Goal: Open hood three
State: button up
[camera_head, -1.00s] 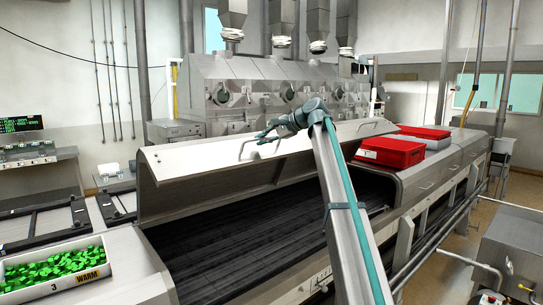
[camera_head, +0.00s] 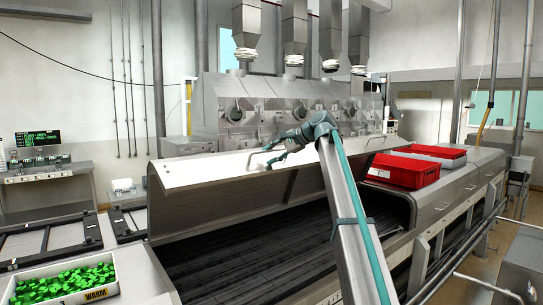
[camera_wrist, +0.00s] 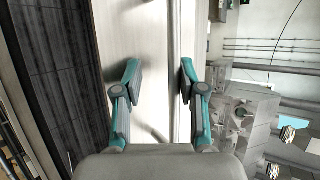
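A long metal hood (camera_head: 215,180) stands raised and tilted over a dark slatted bed (camera_head: 250,250) in the head view. Its handle (camera_head: 252,163) is on the bright upper face. My gripper (camera_head: 270,158) is close to the handle, over that face; contact with the handle is unclear at this size. In the wrist view my gripper (camera_wrist: 162,80) has its two fingers apart, with nothing visibly clamped between them. The pale hood panel (camera_wrist: 150,25) lies behind the fingers, and the dark bed shows on the left.
Red crates (camera_head: 402,172) stand on the closed covers to the right. A white bin of green pieces (camera_head: 65,285), labelled WARM, is at the front left. Metal machines (camera_head: 285,105) and ducts stand behind. A pipe rail runs along the right side.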

jog(key=shift+s+d, duration=0.1)
jog(key=v, duration=1.2)
